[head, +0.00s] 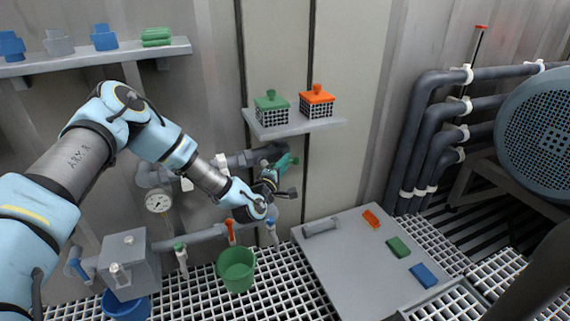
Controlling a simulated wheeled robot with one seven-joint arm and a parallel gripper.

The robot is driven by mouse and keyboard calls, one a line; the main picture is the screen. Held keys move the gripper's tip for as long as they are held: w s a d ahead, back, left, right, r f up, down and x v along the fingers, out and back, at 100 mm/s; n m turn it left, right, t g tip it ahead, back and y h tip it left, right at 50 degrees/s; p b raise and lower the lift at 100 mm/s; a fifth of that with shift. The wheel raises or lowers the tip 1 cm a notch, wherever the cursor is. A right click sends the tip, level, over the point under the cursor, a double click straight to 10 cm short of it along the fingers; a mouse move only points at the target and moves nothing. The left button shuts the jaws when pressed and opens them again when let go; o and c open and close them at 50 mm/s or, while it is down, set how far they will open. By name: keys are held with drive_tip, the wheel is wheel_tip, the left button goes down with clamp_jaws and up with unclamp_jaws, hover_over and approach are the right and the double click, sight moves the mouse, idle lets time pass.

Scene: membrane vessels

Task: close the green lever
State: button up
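A green lever-like part (288,161) shows at the right end of the upper grey pipe, under the small shelf, tilted up to the right. My gripper (280,184) is right by it, just below and in front, and hides part of the valve there. I cannot tell whether the fingers touch the green part, or whether they are open or shut. A second, smaller green handle (180,247) points down from the lower pipe at the left, well away from my gripper.
An orange handle (231,232) and a blue handle (272,232) sit on the lower pipe. A green bucket (237,269) stands below. A shelf (290,127) with green and orange lidded baskets is above my gripper. A grey panel (345,270) lies right.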

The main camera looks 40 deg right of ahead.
clamp_jaws()
idle(0.9)
